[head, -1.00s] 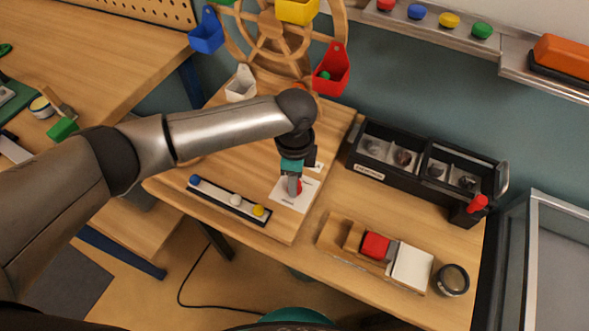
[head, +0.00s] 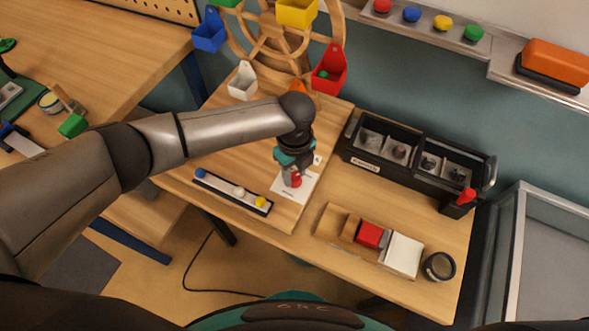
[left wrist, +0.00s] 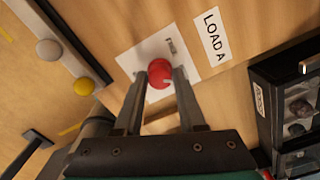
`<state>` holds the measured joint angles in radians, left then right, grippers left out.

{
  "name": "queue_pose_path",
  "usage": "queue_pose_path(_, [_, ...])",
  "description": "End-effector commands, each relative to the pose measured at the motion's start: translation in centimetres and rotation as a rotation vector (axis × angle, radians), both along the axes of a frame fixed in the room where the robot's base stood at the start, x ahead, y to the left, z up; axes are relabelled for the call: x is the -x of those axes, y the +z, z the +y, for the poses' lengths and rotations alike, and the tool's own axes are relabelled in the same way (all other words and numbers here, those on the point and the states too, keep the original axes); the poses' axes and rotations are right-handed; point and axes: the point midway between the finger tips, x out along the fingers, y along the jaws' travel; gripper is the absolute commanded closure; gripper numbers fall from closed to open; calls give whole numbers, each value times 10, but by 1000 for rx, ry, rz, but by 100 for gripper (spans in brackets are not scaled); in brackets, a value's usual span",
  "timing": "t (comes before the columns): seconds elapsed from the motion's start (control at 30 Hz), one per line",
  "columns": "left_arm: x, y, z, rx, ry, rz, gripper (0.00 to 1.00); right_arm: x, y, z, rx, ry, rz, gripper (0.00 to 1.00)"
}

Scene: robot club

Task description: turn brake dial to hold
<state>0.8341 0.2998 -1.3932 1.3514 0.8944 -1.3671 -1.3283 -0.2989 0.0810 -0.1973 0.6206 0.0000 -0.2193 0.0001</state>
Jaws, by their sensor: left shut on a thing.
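The brake dial (head: 297,181) is a round red knob on a white card (head: 308,188) on the wooden board. In the left wrist view, the red dial (left wrist: 160,72) sits between the two fingertips of my left gripper (left wrist: 158,82), which is shut on it from both sides. My right gripper is not in view.
A wooden wheel (head: 272,42) with coloured buckets stands behind the arm. A strip (head: 220,188) with blue, white and yellow balls lies left of the card. A black compartment box (head: 365,165) and wooden tray (head: 330,235) stand to the right. A "LOAD A" label (left wrist: 212,36) is near the card.

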Motion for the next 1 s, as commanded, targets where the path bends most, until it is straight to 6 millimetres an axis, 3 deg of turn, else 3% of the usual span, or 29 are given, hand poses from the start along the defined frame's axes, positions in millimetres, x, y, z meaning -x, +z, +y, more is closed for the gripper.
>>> queue_pose_path(0.57, [1, 0, -2, 3, -32, 2, 100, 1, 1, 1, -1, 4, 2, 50])
queue_pose_path(0.6, [1, 0, -2, 3, -31, 2, 56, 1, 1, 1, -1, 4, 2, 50])
queue_pose_path(0.83, [1, 0, -1, 1, -29, 1, 31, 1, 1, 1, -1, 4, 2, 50])
queue_pose_path(1.0, [0, 0, 0, 1, -28, 1, 31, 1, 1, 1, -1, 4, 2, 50])
